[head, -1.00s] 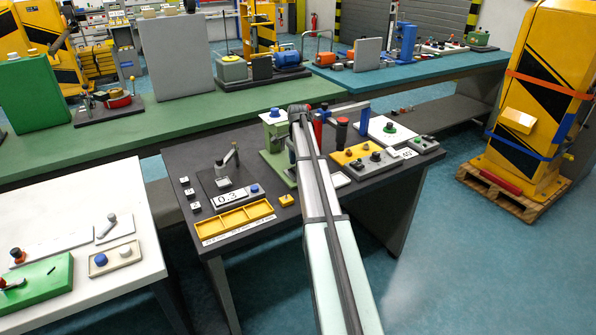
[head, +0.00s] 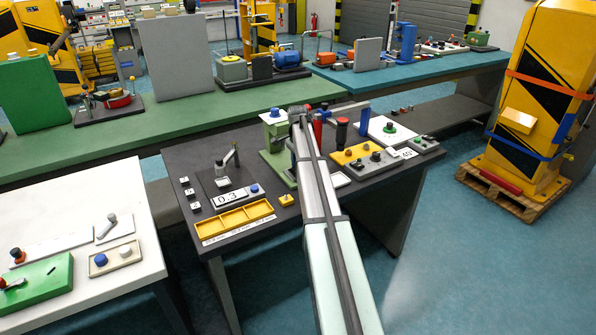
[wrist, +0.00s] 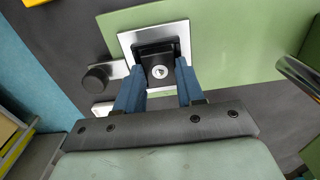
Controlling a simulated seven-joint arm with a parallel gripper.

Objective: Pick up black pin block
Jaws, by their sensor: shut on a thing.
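The black pin block (wrist: 158,68) shows in the wrist view as a small dark block with a round silver pin face. It lies in front of a square silver plate (wrist: 127,42) on a green surface (wrist: 225,40). My gripper (wrist: 160,70) has its two blue fingers on either side of the block and is shut on it. I cannot tell whether the block touches the plate or is clear of it. In the head view my arm hides the block and the fingers, beside the green machine (head: 274,160) on the dark table.
In the wrist view a black knob (wrist: 96,78) sits left of the block and a metal rod (wrist: 298,75) is at the right. In the head view a yellow divided tray (head: 236,219) lies left of my arm, and a yellow control panel (head: 362,156) lies right.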

